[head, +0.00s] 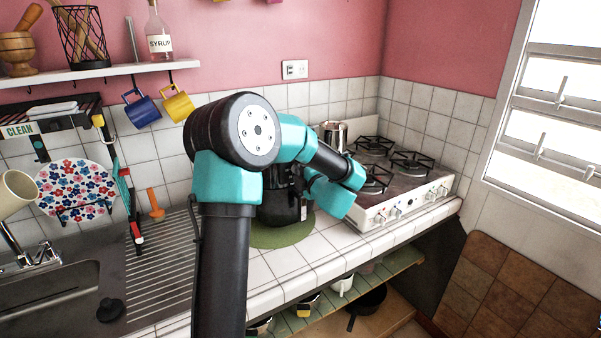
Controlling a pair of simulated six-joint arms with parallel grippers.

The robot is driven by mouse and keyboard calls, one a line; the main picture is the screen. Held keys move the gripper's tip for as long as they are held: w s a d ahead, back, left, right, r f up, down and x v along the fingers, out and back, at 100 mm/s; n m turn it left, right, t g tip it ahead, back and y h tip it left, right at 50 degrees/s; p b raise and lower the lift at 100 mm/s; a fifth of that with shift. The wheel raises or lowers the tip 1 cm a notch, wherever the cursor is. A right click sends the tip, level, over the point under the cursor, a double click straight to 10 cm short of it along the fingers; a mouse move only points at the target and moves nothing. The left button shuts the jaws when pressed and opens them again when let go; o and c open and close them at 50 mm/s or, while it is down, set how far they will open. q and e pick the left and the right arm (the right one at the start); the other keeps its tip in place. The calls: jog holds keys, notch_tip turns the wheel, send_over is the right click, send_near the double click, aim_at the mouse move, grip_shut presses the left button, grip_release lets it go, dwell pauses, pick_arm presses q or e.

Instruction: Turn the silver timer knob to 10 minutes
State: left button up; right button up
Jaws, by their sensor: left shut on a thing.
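A black appliance (278,208) stands on a round green mat (270,237) on the white tiled counter, largely hidden behind my left arm. My left gripper (297,184) is at the appliance's upper right side, partly covered by my own wrist links. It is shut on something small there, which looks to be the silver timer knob. The knob, its dial marks and its setting are hidden. My right gripper is not in view.
A white stove (408,205) with black grates stands to the right, with a silver pot (335,134) at its back left. A sink (45,300) and ribbed drainboard (160,265) lie left. A patterned plate (75,187) stands behind the sink.

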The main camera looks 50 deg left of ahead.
pick_arm(q)
jog(key=shift+m, duration=0.4)
jog(key=m, duration=1.5)
jog(key=shift+m, duration=0.4)
jog(key=m, duration=0.4)
jog(key=shift+m, duration=0.4)
jog(key=o, duration=0.9)
